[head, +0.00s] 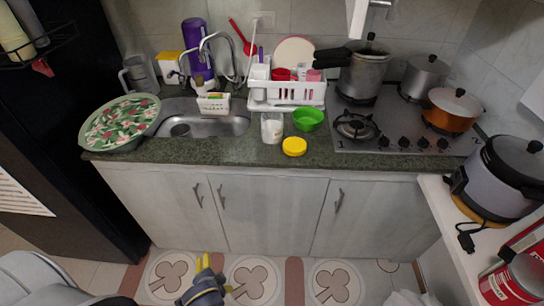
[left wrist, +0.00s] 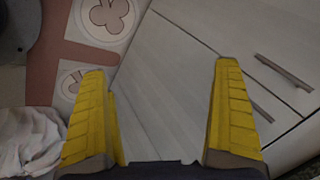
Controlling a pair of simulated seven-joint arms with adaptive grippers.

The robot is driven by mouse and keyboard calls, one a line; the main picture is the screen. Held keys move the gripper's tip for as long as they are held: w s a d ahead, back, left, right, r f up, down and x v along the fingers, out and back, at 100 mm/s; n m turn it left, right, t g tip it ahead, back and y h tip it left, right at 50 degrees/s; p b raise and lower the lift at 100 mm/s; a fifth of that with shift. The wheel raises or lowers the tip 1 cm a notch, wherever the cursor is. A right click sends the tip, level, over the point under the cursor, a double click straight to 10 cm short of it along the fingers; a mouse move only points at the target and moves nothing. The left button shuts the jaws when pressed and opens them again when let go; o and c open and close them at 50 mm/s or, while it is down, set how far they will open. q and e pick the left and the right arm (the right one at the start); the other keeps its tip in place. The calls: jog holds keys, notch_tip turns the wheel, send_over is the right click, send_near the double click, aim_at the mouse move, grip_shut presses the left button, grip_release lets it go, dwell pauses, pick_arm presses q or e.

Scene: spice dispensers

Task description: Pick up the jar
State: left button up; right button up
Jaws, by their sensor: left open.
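A whitish, see-through jar (head: 272,128) stands upright on the counter in the head view, just in front of the white dish rack. A round yellow lid (head: 294,146) lies on the counter to its right, near the front edge. My left gripper (head: 214,274) is low at the bottom of the head view, in front of the cabinets and well below the jar. In the left wrist view its yellow fingers (left wrist: 162,68) are wide apart with nothing between them; the jar is not in that view. My right gripper is not in view.
A green bowl (head: 308,119) is beside the jar, with the white dish rack (head: 287,95) behind. The sink (head: 205,124) is left and the stove (head: 400,128) with pots right. The counter's front edge (head: 250,160) overhangs cabinets (head: 265,210). The floor in front is open.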

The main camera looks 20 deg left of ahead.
aim_at(273, 130)
pick_arm(q)
jog(key=w+a+r+m+t+y, duration=0.1)
jog(key=w+a+r+m+t, duration=0.15)
jog(key=w+r, duration=0.55)
jog(key=w+a+r+m+t+y, duration=0.1)
jog(key=w+a+r+t, duration=0.2)
jog(key=r, duration=0.8)
jog(key=w+d+r+m+t+h, duration=0.1)
jog(key=w+d+r+m+h, duration=0.3)
jog(key=w+r+m+h, duration=0.85)
jog(key=w+d+r+m+t+h, duration=0.1)
jog(key=w+d+r+m+h, duration=0.3)
jog(key=w+r+m+h, duration=0.9)
jog(key=s+a+f+m+g+y, duration=0.1)
jog(key=a+f+m+g+y, duration=0.5)
jog(key=a+f+m+y, duration=0.4)
jog(key=shift+m+h, duration=0.35)
jog(key=shift+m, duration=0.05)
jog(key=x, duration=0.6)
jog(key=r+x, duration=0.1)
jog(key=x, duration=0.5)
jog(key=d+x, duration=0.1)
jog(key=x, duration=0.5)
jog(key=shift+s+r, duration=0.25)
jog(key=shift+r, duration=0.05)
